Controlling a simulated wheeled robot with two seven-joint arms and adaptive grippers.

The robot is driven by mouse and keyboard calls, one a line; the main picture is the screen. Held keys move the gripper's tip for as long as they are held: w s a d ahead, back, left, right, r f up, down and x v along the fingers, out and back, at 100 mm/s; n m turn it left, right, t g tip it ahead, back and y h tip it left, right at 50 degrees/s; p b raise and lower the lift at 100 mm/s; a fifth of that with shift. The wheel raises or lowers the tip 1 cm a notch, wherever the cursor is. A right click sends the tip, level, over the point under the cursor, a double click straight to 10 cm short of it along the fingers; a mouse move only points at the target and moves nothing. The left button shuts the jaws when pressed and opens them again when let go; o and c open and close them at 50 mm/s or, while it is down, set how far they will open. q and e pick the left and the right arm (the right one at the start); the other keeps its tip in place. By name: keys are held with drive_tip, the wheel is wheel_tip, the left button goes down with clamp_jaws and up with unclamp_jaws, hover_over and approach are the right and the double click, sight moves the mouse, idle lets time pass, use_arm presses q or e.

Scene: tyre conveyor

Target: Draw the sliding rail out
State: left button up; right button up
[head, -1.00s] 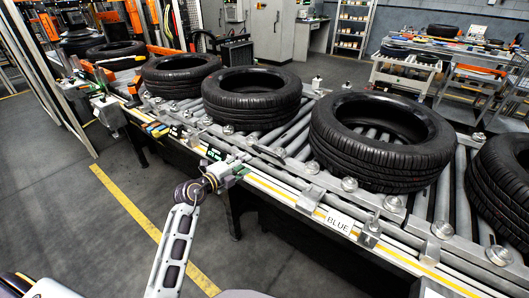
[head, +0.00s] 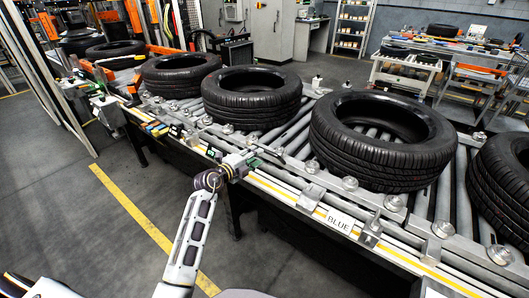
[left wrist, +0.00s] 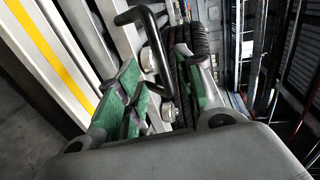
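The striped rail also shows at the left of the left wrist view (left wrist: 50,48). A black bar handle (left wrist: 137,16) shows ahead of my left gripper in the left wrist view. My left gripper (head: 249,161) is at the conveyor's front edge. Its green-padded fingers are spread apart in the left wrist view (left wrist: 160,95), with the handle's near end showing between them. Contact cannot be told. My right gripper is not in view.
Several black tyres lie on the rollers, the closest large one (head: 382,140) right of my left gripper. Metal knobs and brackets line the conveyor edge. The grey floor (head: 90,225) at the left is clear, with a yellow line.

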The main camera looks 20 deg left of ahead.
sight(264, 149)
use_arm(q)
drive_tip(key=shift+b+x, duration=0.35)
drive_tip(key=shift+x, duration=3.2)
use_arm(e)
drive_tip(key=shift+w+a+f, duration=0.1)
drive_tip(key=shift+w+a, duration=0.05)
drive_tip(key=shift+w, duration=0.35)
use_arm(q)
clamp_jaws()
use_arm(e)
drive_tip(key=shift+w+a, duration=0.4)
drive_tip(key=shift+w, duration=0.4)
